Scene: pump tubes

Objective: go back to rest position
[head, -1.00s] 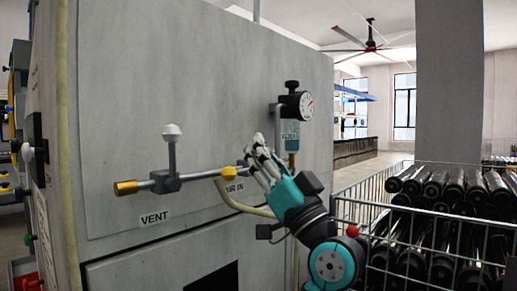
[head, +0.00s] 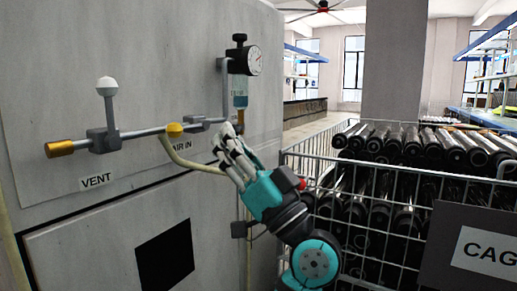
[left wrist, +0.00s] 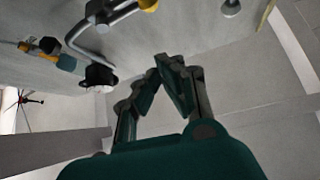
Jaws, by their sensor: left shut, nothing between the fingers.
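My left gripper (head: 226,143) is in front of the grey cabinet, at the right end of the vent pipe in the picture. In the left wrist view its fingertips (left wrist: 170,62) meet and hold nothing. The pipe (head: 150,132) has a yellow end and a white-topped lever above the VENT label (head: 97,182). A pressure gauge (head: 254,60) with a black knob sits just above the gripper. I cannot tell whether the gripper touches the pipe. My right gripper is in neither view.
A wire cage (head: 315,160) full of dark cylinders stands right beside my left arm. A dark sign (head: 480,250) reading CAG hangs on its front. The grey cabinet (head: 60,60) fills the left. Open floor (head: 310,130) shows behind the cage.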

